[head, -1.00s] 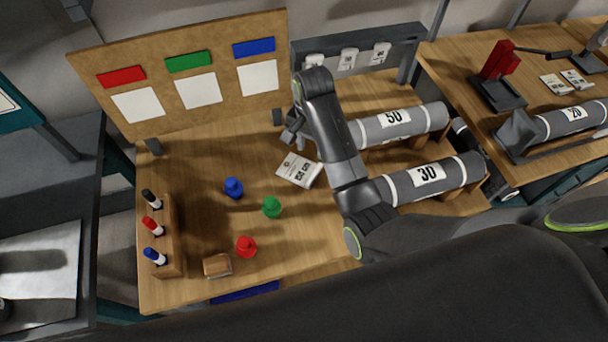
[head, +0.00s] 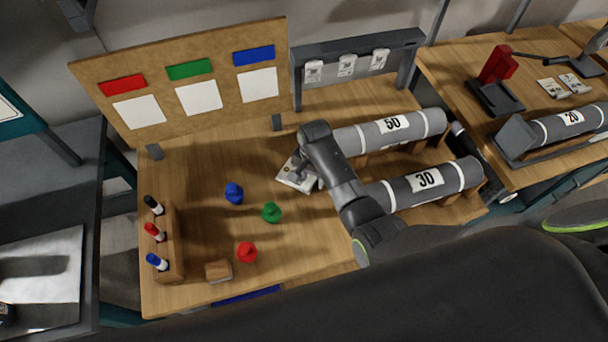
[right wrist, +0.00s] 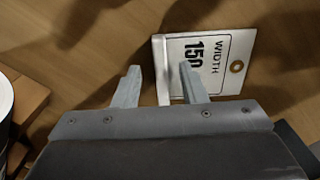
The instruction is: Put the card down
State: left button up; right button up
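The card (head: 291,180) is a white tag lying on the wooden table, below the pin board and left of the grey rolls. In the right wrist view the card (right wrist: 222,60) reads "WIDTH 150" and has a brown-ringed hole and a raised edge on its left. My right gripper (head: 304,172) is low over the card and hides part of it. In the wrist view its fingers (right wrist: 158,66) are apart, with the card's left edge between them and one finger in front of the card's print. My left gripper is not in view.
Blue (head: 234,194), green (head: 271,212) and red (head: 247,252) pieces stand left of my right arm. Grey rolls marked 50 (head: 365,137) and 30 (head: 400,192) lie right. A rack (head: 350,48) with hanging tags stands behind. A marker holder (head: 172,240) is at the left.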

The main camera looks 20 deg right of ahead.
jog(key=shift+f, duration=0.35)
grip_shut()
